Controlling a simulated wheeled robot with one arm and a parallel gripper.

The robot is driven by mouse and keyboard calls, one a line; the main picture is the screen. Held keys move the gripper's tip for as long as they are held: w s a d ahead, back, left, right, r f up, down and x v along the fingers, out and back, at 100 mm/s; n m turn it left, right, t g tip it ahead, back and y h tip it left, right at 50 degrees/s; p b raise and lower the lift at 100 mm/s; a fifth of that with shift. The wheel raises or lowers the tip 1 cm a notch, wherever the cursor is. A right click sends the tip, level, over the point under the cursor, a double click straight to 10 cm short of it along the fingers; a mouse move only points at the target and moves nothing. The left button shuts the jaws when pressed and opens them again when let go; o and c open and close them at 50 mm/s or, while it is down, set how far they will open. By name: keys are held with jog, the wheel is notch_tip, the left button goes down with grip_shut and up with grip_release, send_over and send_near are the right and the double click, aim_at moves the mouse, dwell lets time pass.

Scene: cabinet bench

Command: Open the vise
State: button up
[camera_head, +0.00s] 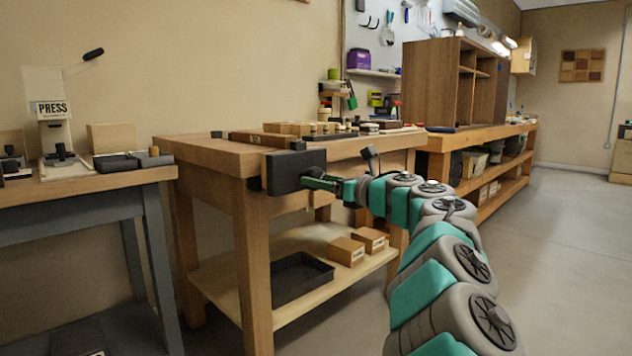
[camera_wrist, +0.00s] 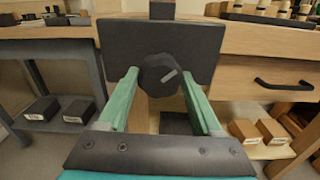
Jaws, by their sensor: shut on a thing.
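The vise (camera_head: 290,170) is a dark block-like jaw on the front edge of the wooden workbench, at the centre left of the head view. My gripper (camera_head: 318,184) reaches the vise from the right. Its two green fingers lie either side of the knob in the wrist view (camera_wrist: 160,84), shut on it. The screw behind the knob is hidden, and I cannot tell how wide the vise gap is.
The workbench top (camera_head: 205,150) holds several small wooden pieces. A drawer handle (camera_wrist: 283,84) sits right of the vise. A lower shelf carries a dark tray (camera_head: 300,278) and small boxes (camera_head: 346,251). A grey table (camera_head: 70,190) with a press stands left. The floor at right is clear.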

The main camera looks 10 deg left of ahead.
jog(key=n, duration=0.3)
jog(key=o, duration=1.2)
jog(key=shift+s, duration=0.1)
jog(key=shift+v, duration=3.5)
